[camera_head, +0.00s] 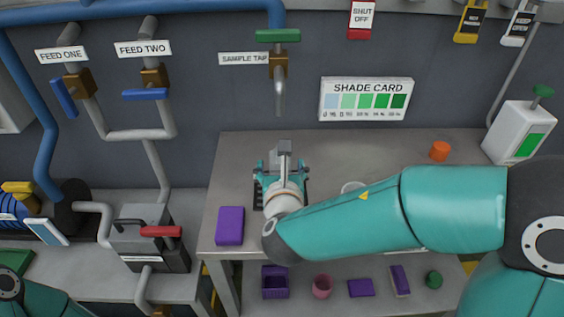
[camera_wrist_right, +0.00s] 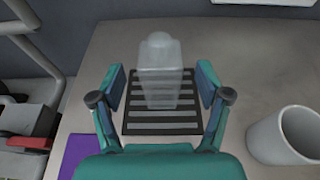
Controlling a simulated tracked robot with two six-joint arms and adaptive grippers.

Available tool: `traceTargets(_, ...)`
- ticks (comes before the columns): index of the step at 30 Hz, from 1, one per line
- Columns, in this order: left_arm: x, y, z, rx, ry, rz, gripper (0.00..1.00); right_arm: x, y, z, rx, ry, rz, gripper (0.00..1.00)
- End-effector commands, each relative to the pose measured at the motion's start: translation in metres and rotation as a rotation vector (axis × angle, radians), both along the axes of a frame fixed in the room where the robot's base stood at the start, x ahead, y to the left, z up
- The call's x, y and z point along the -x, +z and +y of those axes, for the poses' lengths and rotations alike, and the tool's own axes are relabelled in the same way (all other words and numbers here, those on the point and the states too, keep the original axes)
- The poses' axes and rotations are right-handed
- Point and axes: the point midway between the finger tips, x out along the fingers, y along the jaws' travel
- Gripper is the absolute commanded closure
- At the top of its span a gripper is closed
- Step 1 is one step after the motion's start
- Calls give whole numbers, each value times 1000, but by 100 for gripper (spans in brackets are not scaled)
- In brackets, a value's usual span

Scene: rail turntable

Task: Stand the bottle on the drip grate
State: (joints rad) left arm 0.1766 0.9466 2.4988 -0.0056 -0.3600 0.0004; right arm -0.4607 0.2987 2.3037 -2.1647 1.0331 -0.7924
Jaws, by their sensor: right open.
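The bottle (camera_wrist_right: 160,75) is clear and translucent with a rounded top. In the right wrist view it stands upright on the drip grate (camera_wrist_right: 160,129), a dark slatted rectangle on the grey bench. My right gripper (camera_wrist_right: 161,84) is open, with one finger on each side of the bottle and a visible gap to each. In the head view my right gripper (camera_head: 281,178) is over the grate below the sample tap (camera_head: 279,75), and it hides most of the bottle and grate. Only part of my left arm shows at the lower left; its gripper is out of view.
A white cup (camera_wrist_right: 290,135) stands right of the grate, partly behind my right arm in the head view. A purple block (camera_head: 230,226) lies to the left. An orange cylinder (camera_head: 440,151) and a white canister (camera_head: 518,133) are at the right. A shelf below holds several small items.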

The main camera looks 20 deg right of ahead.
Motion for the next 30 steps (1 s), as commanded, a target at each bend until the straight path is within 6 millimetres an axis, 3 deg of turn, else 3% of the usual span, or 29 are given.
traceTargets(6, 0, -2, 0, 0, 0, 0, 20, 43, 15, 13, 0, 5, -4, 24)
traceTargets(12, 0, -1, 0, 0, 0, 0, 20, 69, 23, 20, 0, 3, -2, 24)
traceTargets(18, 0, -1, 0, 0, 0, 0, 20, 78, 25, 21, 1, -1, -1, 24)
traceTargets(30, 0, -1, 0, 0, 0, 0, 20, 78, 25, 21, 0, -1, 0, 24)
